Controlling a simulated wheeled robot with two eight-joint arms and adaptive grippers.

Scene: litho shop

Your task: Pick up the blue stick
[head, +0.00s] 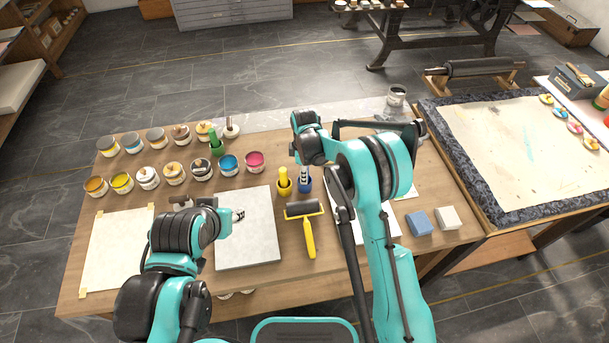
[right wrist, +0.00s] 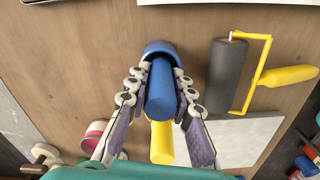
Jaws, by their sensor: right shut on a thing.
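The blue stick (right wrist: 161,88) stands in a blue cup (right wrist: 160,46) on the wooden table, between the fingers of my right gripper (right wrist: 160,82). The gripper is shut on the stick, its fingers on either side just at the cup's rim. In the head view the blue cup (head: 305,186) shows below my right gripper (head: 304,172), and the stick is mostly hidden. My left gripper (head: 238,215) hangs over the grey slab at left; whether it is open cannot be told.
A yellow stick in a yellow cup (head: 284,186) stands close beside the blue cup. A roller with yellow handle (head: 304,210) lies in front. Ink jars (head: 229,164) fill the back left. A blue block (head: 419,223) and a pale block (head: 447,218) lie at right.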

